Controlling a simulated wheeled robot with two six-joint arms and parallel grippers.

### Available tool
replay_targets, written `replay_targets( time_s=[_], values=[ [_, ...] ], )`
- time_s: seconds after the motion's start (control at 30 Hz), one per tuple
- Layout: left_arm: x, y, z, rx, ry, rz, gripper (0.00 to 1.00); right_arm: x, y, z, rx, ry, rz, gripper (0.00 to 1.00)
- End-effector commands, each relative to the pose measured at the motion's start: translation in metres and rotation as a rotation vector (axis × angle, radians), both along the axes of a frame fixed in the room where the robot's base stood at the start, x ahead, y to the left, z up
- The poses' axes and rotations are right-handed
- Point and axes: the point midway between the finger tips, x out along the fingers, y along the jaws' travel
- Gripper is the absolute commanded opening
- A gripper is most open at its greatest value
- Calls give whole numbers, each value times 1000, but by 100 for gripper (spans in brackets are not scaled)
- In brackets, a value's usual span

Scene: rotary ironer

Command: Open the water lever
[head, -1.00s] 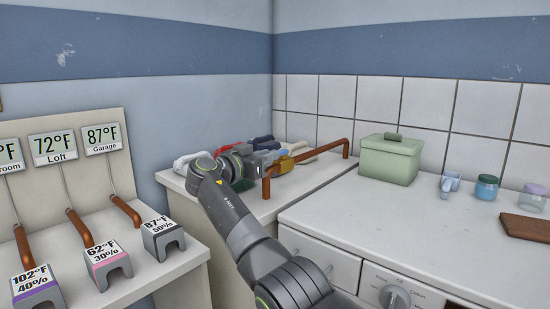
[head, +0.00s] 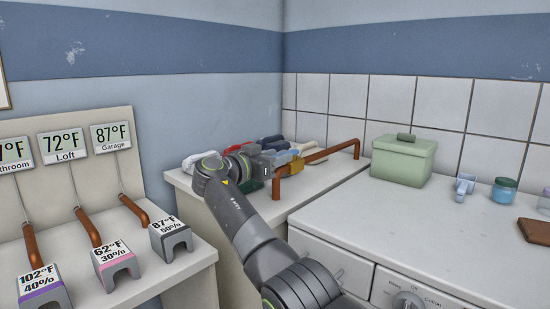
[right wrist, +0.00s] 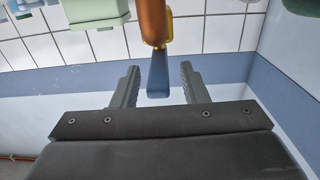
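The water lever (right wrist: 158,75) is a flat blue handle on a yellow valve body (right wrist: 166,32), fitted on a copper pipe (right wrist: 151,18) in the right wrist view. In the head view, the copper pipe (head: 330,151) runs above the white counter, and the yellow valve body shows just right of my right gripper (head: 276,163). In the right wrist view my right gripper (right wrist: 158,78) is open. The blue handle lies between its two fingers, with a gap visible on both sides. Whether the fingers reach its full depth is unclear. My left gripper is not in view.
Several folded cloths (head: 190,161) lie behind the gripper against the wall. A green lidded box (head: 402,164) stands right of the pipe, with a small blue cup (head: 464,186) and jar (head: 504,190) further right. A shelf with labelled grey blocks (head: 170,238) is at left.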

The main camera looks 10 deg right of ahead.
Motion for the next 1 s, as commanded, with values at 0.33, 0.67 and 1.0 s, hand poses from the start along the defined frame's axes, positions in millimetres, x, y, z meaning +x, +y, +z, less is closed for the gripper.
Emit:
replay_targets(
  time_s=[0.33, 0.67, 1.0],
  values=[
    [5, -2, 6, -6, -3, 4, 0, -15, 22, -1, 3, -2, 5, 40],
    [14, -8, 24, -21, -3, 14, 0, -65, 86, -1, 1, 0, 4, 40],
    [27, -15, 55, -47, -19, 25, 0, -90, 117, -3, 0, -3, 0, 40]
  ],
)
